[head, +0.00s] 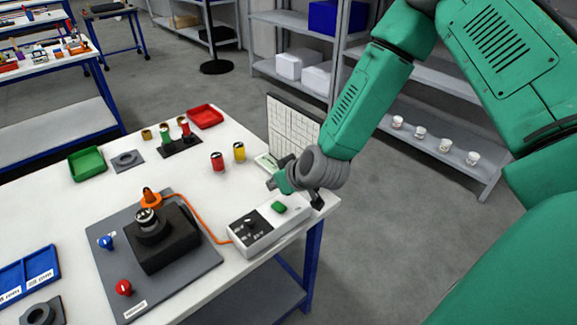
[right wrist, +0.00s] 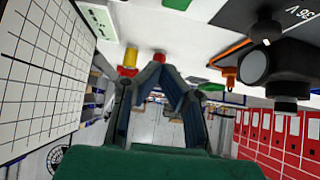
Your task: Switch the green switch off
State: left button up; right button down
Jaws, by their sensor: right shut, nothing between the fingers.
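The green switch (head: 279,207) sits on top of a white control box (head: 262,232) near the table's right edge. The box also has a black knob on its dark panel. I cannot tell the switch's on or off position. My right gripper (head: 276,182) is above and just behind the switch in the head view, pointing left, apart from it. In the right wrist view its fingers (right wrist: 162,72) meet at the tips with nothing between them. I cannot make out the green switch in that view. My left gripper is not in view.
An orange cable (head: 202,221) runs from the box to a black device (head: 166,247) on a grey plate (head: 112,268). A red can (head: 217,162) and a yellow can (head: 239,151) stand behind the box. A white gridded board (head: 292,122) stands close behind my right gripper.

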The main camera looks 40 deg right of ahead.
jog(key=v, duration=0.8)
jog(key=shift+r, duration=0.65)
jog(key=shift+w+d+f, duration=0.1)
jog(key=shift+d, duration=0.1)
jog(key=s+a+f+g+b, duration=0.1)
jog(key=s+f+g+b, duration=0.2)
jog(key=s+f+b, duration=0.2)
jog(key=s+a+f+g+b, duration=0.1)
jog(key=s+f+b, duration=0.4)
jog(key=s+f, duration=0.7)
jog(key=s+a+f+g+b, duration=0.2)
jog(key=s+f, duration=0.7)
jog(key=f, duration=0.9)
jog(key=g+b, duration=0.2)
jog(key=b, duration=0.1)
jog(key=shift+g+h, duration=0.3)
jog(key=shift+h, duration=0.1)
jog(key=shift+w+f, duration=0.1)
jog(key=shift+f, duration=0.05)
